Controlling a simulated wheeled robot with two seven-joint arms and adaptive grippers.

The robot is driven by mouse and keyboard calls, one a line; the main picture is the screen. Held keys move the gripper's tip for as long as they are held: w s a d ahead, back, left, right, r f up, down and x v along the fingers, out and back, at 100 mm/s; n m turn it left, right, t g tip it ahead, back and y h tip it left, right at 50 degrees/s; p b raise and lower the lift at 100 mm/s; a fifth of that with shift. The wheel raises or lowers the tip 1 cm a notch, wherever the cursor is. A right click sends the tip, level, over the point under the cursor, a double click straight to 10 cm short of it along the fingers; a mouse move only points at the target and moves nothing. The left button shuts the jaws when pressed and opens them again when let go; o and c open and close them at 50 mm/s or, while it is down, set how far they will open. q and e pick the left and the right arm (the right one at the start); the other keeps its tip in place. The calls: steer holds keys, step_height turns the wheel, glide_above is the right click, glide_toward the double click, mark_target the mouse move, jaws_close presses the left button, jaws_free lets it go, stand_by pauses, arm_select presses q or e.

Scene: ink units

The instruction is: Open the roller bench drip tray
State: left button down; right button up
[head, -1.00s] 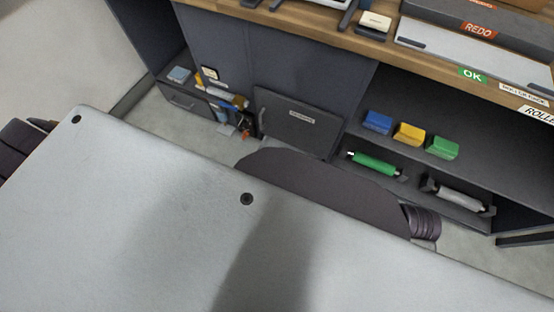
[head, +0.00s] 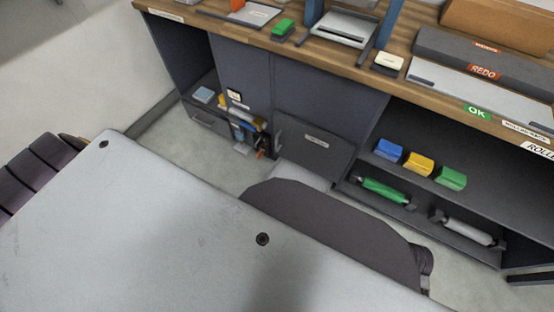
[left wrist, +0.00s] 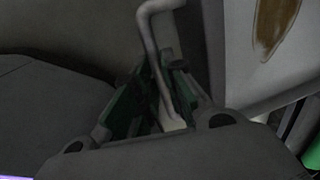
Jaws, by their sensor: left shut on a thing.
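In the left wrist view, my left gripper (left wrist: 165,95) is shut on a pale bent bar handle (left wrist: 149,42), which rises between its fingers. A pale surface with a brown stain (left wrist: 274,25) lies to the right of the gripper; I cannot tell for sure that it is the tray's inside. In the head view, a dark labelled front panel (head: 318,150) with an upright handle (head: 280,138) sits low in the bench; its label is too small to read. A pale patch shows just below it. My left gripper is hidden in the head view, and my right gripper is out of sight.
Open shelves to the right hold blue (head: 388,150), yellow (head: 419,164) and green (head: 451,178) blocks above a green roller (head: 384,191) and a grey roller (head: 467,230). Bottles and tools (head: 248,130) stand left of the panel. Trays and boxes crowd the wooden benchtop (head: 290,45).

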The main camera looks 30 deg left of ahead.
arm_select(q)
steer(key=shift+a, duration=0.15)
steer(key=c, duration=1.5)
jaws_free()
steer(key=shift+r, duration=0.25)
steer(key=shift+s+r, duration=0.35)
steer(key=shift+r, duration=1.5)
steer(key=shift+s+r, duration=0.35)
steer(key=shift+r, duration=1.55)
steer(key=shift+s+r, duration=0.35)
steer(key=shift+r, duration=1.5)
